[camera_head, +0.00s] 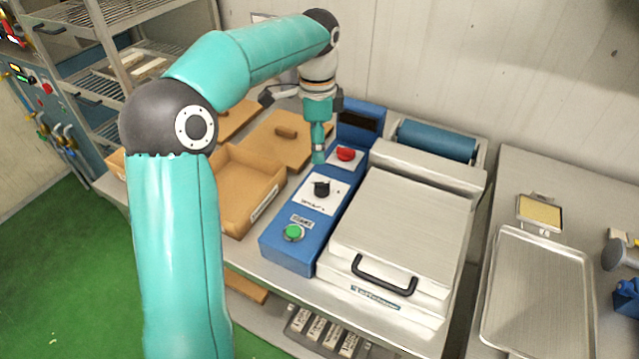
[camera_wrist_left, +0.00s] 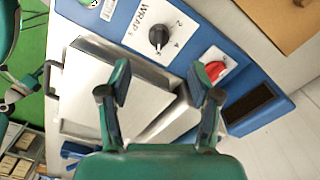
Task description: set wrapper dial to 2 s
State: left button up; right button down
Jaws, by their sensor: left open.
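The wrapper dial (camera_head: 321,188) is a black knob on a white label on the blue control panel (camera_head: 275,240). In the left wrist view the dial (camera_wrist_left: 158,36) sits by the printed word WRAP, with the numbers 2 and 4 beside it. A light mark shows on the knob, but I cannot tell the exact setting. My left gripper (camera_head: 319,155) points down above the panel, behind the dial and near the red knob (camera_head: 346,154). In the left wrist view the gripper (camera_wrist_left: 163,83) has its fingers apart with nothing between them, clear of the dial.
A green button (camera_head: 293,232) is at the panel's near end. The metal wrapper lid (camera_head: 400,230) with a black handle (camera_head: 384,280) adjoins the panel on the right. A wooden tray (camera_head: 231,220) lies left. A metal tray (camera_head: 538,300) is on the right table.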

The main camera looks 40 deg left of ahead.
aim_at(317, 183)
pick_arm(q)
notch_tip(317, 183, down, 12)
jog(key=shift+s+f, duration=0.1)
dwell(0.4)
jog(key=c, duration=1)
jog(key=shift+d, duration=0.15)
jog(key=shift+c, duration=0.6)
